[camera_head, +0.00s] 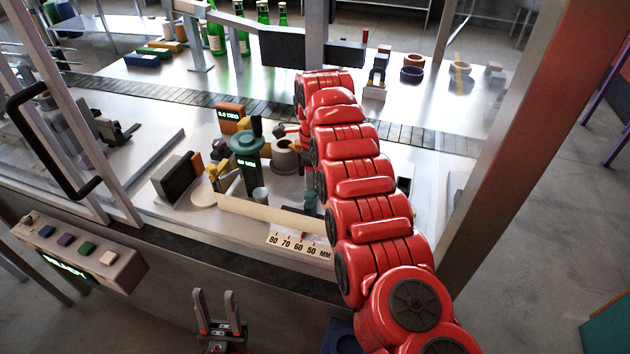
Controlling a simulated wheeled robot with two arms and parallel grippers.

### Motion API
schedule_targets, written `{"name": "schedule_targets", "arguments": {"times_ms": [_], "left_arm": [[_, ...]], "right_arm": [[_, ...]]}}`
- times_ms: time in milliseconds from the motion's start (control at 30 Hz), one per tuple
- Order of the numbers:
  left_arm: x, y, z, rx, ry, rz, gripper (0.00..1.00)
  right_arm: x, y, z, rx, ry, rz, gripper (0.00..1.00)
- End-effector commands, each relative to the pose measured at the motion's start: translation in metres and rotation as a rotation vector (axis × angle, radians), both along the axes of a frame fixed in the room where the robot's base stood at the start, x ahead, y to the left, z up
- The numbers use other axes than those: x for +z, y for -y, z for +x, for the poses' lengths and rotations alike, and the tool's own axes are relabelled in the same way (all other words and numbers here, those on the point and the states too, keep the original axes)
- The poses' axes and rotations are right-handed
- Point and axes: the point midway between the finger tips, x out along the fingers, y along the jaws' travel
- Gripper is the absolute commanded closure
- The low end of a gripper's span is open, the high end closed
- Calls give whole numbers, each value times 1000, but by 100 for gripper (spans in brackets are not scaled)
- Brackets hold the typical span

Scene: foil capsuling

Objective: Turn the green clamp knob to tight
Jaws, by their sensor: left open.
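A teal-green round knob (246,142) sits on top of a dark post with a lit display, in the middle of the machine bench. A smaller teal-green part (310,201) shows low beside my right arm, partly covered by it; I cannot tell which of the two is the clamp knob. My left gripper (218,312) is low in front of the bench, fingers apart and empty, well away from both. My red right arm (365,215) reaches over the bench from the lower right; its gripper is hidden behind the arm.
A pale scale plate (290,240) with numbers runs along the bench front. A dark block (176,180) stands left of the post. A button box (80,250) is at the left. Frame posts (535,120) and glass bound the bench. Green bottles (215,38) stand behind.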

Motion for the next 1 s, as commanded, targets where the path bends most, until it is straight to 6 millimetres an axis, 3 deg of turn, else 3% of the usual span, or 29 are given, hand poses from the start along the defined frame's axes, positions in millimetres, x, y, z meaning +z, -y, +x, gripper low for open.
{"name": "schedule_targets", "arguments": {"times_ms": [367,633,700,1000], "left_arm": [[0,0,0,0,0,0,53],[0,0,0,0,0,0,53],[27,0,0,0,0,0,53],[88,0,0,0,0,0,53]], "right_arm": [[1,0,0,1,0,0,27],[31,3,0,-1,0,-2,27],[58,1,0,1,-2,-2,27],[120,0,0,0,1,-1,27]]}}
